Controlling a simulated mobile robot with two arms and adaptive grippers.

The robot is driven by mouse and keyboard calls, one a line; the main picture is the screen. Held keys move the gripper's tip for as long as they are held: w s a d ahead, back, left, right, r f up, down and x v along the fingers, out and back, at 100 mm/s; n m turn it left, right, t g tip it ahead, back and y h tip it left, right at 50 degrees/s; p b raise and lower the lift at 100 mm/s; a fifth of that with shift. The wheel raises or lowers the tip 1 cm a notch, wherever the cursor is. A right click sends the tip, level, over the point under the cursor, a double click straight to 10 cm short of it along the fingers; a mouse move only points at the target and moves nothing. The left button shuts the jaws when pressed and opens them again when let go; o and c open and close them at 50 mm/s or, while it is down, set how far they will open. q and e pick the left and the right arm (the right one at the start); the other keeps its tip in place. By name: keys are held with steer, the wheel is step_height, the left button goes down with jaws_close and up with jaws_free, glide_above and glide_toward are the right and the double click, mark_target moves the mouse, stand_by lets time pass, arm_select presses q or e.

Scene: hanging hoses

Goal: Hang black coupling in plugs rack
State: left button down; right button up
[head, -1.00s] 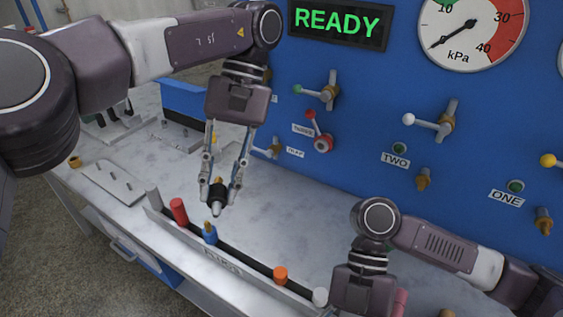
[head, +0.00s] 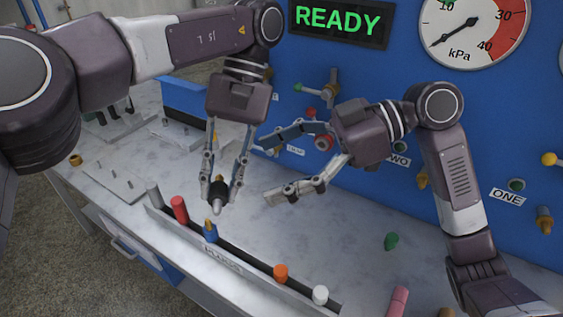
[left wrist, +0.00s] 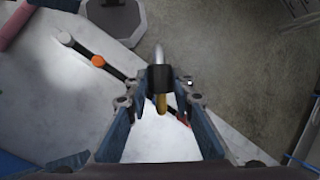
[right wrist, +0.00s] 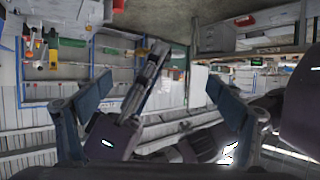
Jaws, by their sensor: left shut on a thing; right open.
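The black coupling (head: 217,190) has a metal tip and a brass end. My left gripper (head: 222,192) is shut on it and holds it above the bench, behind the plugs rack. It also shows between the fingers in the left wrist view (left wrist: 159,80). The plugs rack (head: 223,259) is a long pale rail with a dark slot, bearing grey, red, blue, orange and white plugs. My right gripper (head: 276,168) is open and empty, to the right of the coupling, its fingers pointing left towards it. In the right wrist view, the space between its fingers (right wrist: 158,105) holds no coupling.
The blue panel (head: 460,110) with valves and a gauge stands behind the bench. A green piece (head: 391,241) and a pink cylinder (head: 398,301) are on the bench at the right. A metal plate with pegs (head: 112,182) lies at the left. The bench between rack and panel is mostly clear.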

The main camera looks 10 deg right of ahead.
mark_target(217, 187)
steer(key=x, duration=1)
steer(key=shift+a+f, duration=0.1)
steer(key=shift+a, duration=0.1)
steer(key=shift+c, duration=0.3)
steer(key=c, duration=1.2)
arm_select(q)
steer(key=c, duration=1.6)
jaws_free()
arm_select(e)
steer(key=shift+c, duration=0.3)
